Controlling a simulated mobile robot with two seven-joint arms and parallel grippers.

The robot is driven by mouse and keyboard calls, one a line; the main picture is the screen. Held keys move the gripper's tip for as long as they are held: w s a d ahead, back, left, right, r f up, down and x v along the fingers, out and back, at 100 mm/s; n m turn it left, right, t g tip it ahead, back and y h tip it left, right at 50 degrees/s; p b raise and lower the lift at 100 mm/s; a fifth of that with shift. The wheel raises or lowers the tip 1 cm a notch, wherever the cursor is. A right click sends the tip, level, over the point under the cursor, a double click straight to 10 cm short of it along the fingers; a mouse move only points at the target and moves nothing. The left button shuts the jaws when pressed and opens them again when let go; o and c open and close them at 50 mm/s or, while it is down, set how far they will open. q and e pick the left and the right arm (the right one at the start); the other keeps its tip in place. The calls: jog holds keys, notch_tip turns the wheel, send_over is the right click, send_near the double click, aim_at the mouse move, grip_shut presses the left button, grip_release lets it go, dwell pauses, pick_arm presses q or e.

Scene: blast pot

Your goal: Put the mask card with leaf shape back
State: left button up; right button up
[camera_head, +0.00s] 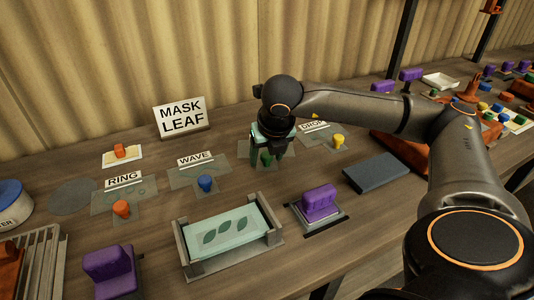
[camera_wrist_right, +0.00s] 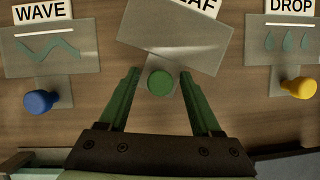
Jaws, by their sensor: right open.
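The grey leaf mask card lies on the table between the wave and drop cards, turned slightly askew below its partly visible label; it shows in the right wrist view (camera_wrist_right: 178,42). Its round green knob (camera_wrist_right: 160,83) points toward me. My right gripper (camera_head: 267,158) is over the knob with its fingers apart, one on each side; the wrist view shows this gripper (camera_wrist_right: 160,75) open and a gap on both sides of the knob. In the head view the gripper hides much of the card. A sign (camera_head: 183,117) reads MASK LEAF. My left gripper is not in view.
The ring card (camera_head: 123,196), wave card (camera_head: 200,177) and drop card (camera_head: 322,137) lie nearby with coloured knobs. A pale green plate with dark leaf shapes (camera_head: 225,229) sits in a grey holder in front. A dark slab (camera_head: 376,172) and a purple-handled block (camera_head: 320,204) are at right.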

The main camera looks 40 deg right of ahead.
jog(key=p+v, duration=0.1)
jog(key=v, duration=1.1)
jog(key=shift+r, duration=0.2)
jog(key=shift+s+a+f, duration=0.1)
